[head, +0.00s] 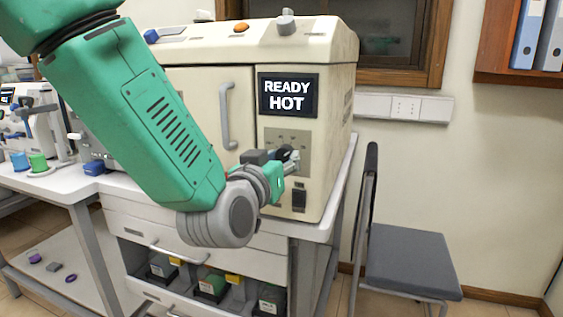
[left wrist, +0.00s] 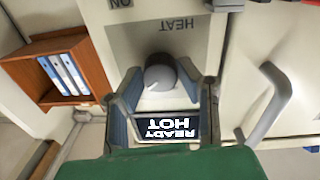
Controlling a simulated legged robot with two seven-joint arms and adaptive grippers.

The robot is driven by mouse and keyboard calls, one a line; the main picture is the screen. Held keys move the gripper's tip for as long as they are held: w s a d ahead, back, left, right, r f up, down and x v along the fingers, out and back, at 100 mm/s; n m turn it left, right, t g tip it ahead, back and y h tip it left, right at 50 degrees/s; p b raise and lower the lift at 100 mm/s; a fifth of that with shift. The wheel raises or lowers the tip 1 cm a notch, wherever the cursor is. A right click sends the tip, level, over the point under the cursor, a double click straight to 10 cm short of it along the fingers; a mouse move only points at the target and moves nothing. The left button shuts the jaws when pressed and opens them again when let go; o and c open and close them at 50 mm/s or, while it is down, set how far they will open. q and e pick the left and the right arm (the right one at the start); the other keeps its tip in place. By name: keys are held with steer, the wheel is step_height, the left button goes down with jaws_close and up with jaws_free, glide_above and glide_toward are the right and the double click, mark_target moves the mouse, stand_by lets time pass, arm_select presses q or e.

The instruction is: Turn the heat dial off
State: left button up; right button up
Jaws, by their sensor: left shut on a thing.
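The heat dial (left wrist: 160,73) is a round dark grey knob on the panel of the cream oven (head: 335,105), below the "READY HOT" display (head: 289,96). In the left wrist view, which is upside down, the dial sits between the two fingers of my left gripper (left wrist: 159,76), under the "HEAT" label. A light mark shows at the dial's lower left edge. My left gripper (head: 289,160) is shut on the dial at the panel in the head view, where the fingers partly hide it. My right gripper is not in view.
A vertical oven door handle (head: 226,117) is left of the display. A black rocker switch (head: 299,200) sits below the dial. A chair (head: 412,262) stands to the right. Drawers and open bins are below the oven. A side bench (head: 60,184) is at left.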

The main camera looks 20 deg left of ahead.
arm_select(q)
steer(key=shift+d+f+n+y+b, duration=0.2)
steer(key=shift+n+b, duration=1.35)
steer(key=shift+n, duration=2.5)
steer(key=shift+a+f+n+y+b, duration=0.1)
steer(key=shift+n+y+b, duration=0.25)
steer(key=shift+n+b, duration=2.4)
steer(key=shift+d+f+n+y+b, duration=0.1)
steer(key=shift+n+y+b, duration=0.2)
steer(key=shift+n, duration=5)
steer(key=o, duration=1.1)
steer(key=shift+o, duration=0.2)
steer(key=shift+r, duration=0.15)
steer(key=shift+s+a+r, duration=0.1)
steer(key=shift+r, duration=0.05)
steer(key=shift+s, duration=0.3)
steer(key=s, duration=1.1)
steer(key=shift+f, duration=0.35)
